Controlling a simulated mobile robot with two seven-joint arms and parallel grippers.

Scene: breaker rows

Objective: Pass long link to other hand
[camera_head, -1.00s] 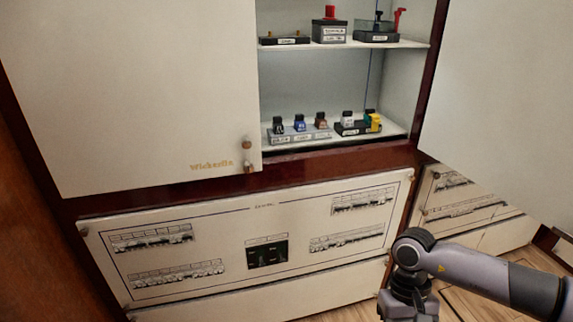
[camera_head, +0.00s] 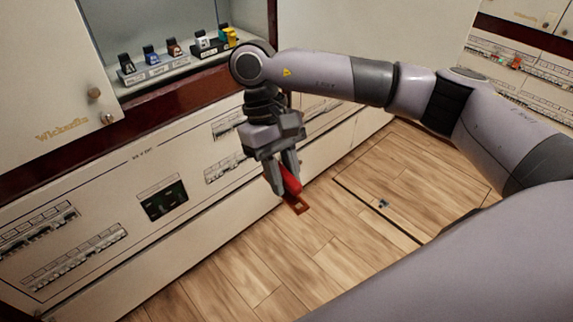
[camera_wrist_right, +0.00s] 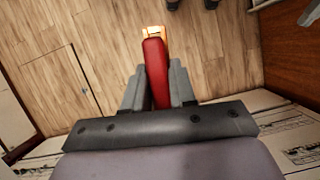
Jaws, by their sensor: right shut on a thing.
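The long link has a red grip (camera_head: 290,179) and a flat copper-coloured end (camera_head: 298,206) that points down. My right gripper (camera_head: 281,187) is shut on the red grip and holds the link in the air, in front of the cream lower panels. In the right wrist view the red grip (camera_wrist_right: 156,75) lies between the two grey fingers (camera_wrist_right: 157,90), and its copper end (camera_wrist_right: 153,32) sticks out beyond them. The upper part of the link is partly hidden by the fingers. My left gripper does not show in the head view.
An open cabinet shelf (camera_head: 190,78) with several small labelled blocks is at upper left. A cream panel with diagrams (camera_head: 100,215) stands below it. Wooden floor (camera_head: 330,245) with a hatch outline is clear. Two dark shapes (camera_wrist_right: 190,4) at the wrist view's top edge are unclear.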

